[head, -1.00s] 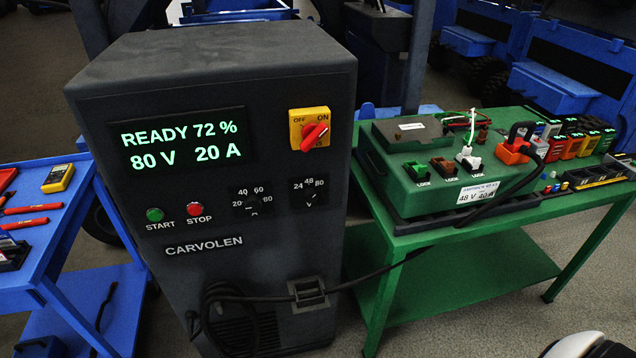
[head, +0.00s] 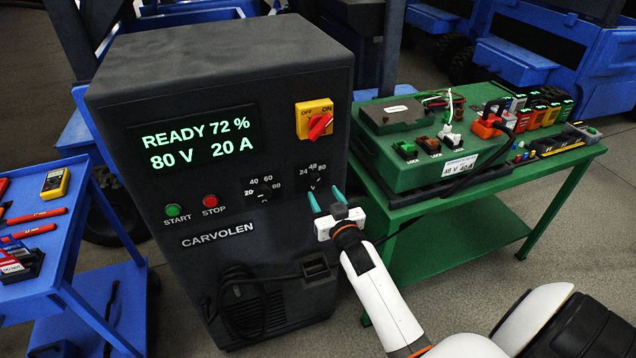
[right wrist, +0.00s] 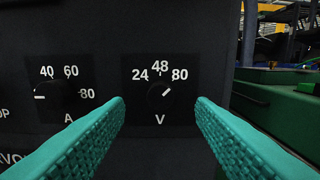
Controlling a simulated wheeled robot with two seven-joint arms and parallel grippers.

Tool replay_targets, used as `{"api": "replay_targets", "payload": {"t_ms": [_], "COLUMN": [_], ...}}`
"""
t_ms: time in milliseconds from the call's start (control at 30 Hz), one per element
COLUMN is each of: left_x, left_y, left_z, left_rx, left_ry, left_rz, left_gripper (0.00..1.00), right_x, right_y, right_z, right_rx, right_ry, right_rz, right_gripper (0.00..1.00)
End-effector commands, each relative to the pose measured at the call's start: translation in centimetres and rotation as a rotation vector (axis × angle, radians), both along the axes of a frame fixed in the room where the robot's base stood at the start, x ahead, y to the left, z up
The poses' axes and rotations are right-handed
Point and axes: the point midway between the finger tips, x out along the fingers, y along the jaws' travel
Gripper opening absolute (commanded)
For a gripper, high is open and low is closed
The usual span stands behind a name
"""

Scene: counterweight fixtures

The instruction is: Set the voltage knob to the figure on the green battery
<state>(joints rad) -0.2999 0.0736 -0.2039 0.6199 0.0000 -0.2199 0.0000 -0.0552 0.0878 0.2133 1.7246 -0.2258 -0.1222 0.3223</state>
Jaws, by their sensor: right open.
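The charger (head: 215,130) is a dark cabinet marked CARVOLEN, its screen (head: 195,137) reading READY 72 %, 80 V, 20 A. The voltage knob (right wrist: 160,93) has marks 24, 48 and 80, and its white pointer aims at 80. It also shows in the head view (head: 314,180). My right gripper (head: 326,202) is open and empty in front of this knob; in the right wrist view its teal fingers (right wrist: 160,110) flank the knob without touching it. The green battery (head: 405,165) lies on the green table, its label (head: 459,166) reading 48 V 40 A. My left gripper is out of view.
The current knob (right wrist: 62,97) sits left of the voltage knob. A red rotary switch (head: 319,124) on yellow is above. A blue cart (head: 75,235) with tools stands left. The green table (head: 545,168) stands right, with several small batteries at its back.

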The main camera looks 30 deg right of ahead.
Motion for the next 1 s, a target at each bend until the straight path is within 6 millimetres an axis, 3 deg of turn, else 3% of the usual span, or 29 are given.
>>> {"api": "replay_targets", "payload": {"t_ms": [100, 300, 667, 767, 967, 1000], "left_x": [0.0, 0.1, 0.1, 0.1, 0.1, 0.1], "left_y": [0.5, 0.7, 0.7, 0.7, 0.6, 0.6], "left_z": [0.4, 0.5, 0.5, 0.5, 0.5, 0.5], "left_rx": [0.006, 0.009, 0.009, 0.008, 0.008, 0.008], "left_ry": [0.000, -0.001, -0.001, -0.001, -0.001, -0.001], "left_rz": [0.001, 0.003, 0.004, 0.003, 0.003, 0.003], "left_gripper": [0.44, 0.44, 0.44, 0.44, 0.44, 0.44], "right_x": [2.3, 4.5, 5.1, 5.1, 5.1, 5.1], "right_y": [-0.5, -1.0, -1.2, -1.2, -1.2, -1.2], "right_z": [0.2, 0.0, -0.1, -0.1, -0.1, -0.1], "right_rx": [-0.001, -0.001, -0.001, -0.001, -0.001, -0.001], "right_ry": [-0.001, 0.001, 0.001, 0.001, 0.002, 0.002], "right_rz": [0.000, 0.001, 0.001, 0.001, 0.001, 0.001], "right_gripper": [0.50, 0.50, 0.50, 0.39, 0.06, 0.05]}}
